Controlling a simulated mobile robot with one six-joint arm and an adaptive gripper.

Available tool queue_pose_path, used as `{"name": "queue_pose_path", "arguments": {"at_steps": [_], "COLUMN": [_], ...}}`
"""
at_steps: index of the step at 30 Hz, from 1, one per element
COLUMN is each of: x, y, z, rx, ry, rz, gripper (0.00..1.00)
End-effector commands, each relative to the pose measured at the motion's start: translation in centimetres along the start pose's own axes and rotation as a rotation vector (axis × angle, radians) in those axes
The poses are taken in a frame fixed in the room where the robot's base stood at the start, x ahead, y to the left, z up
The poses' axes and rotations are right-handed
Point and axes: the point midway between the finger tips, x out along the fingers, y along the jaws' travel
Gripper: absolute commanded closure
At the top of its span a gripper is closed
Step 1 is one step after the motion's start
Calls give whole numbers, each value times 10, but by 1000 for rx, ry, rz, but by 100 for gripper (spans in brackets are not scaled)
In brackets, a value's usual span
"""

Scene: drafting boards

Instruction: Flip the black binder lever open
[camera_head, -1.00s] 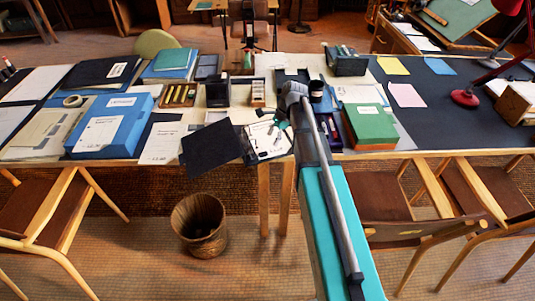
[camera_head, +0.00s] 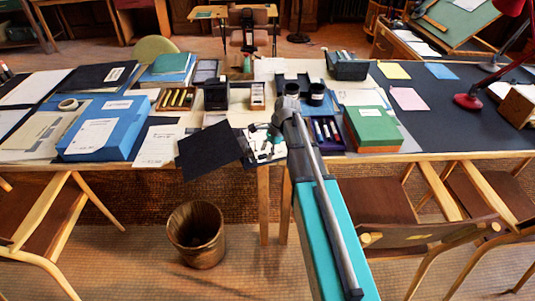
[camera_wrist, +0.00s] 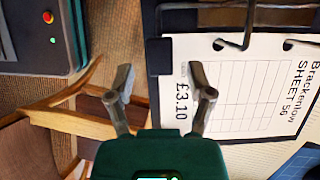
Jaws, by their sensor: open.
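The black binder (camera_head: 208,151) lies open at the front edge of the table, its dark cover tilted out over the edge. A white printed sheet (camera_wrist: 250,85) lies in it, marked "Brackenlow SHEET 56" and "£3.10". In the wrist view, a dark metal bar and ring wire (camera_wrist: 249,25) crosses the sheet's punched edge at the top; I cannot tell which part is the lever. My gripper (camera_wrist: 163,90) is open and empty, with one fingertip over the sheet's corner and the other beyond the binder's edge. In the head view my gripper (camera_head: 262,138) partly hides the sheet and rings.
A blue box file (camera_head: 122,122) stands left on the table and a green box (camera_head: 373,126) stands right of my arm. Black cups (camera_head: 316,93) stand behind my wrist. A wooden chair (camera_head: 375,205) and a waste bin (camera_head: 196,232) stand in front of the table.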

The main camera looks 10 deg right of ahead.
Motion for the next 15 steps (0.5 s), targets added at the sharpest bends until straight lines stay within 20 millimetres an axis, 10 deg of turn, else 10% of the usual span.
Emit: {"name": "queue_pose_path", "arguments": {"at_steps": [7, 15], "x": [0, 0], "y": [0, 0], "z": [0, 1], "rx": [0, -1], "ry": [0, 0], "rz": [0, 1], "gripper": [31, 80]}}
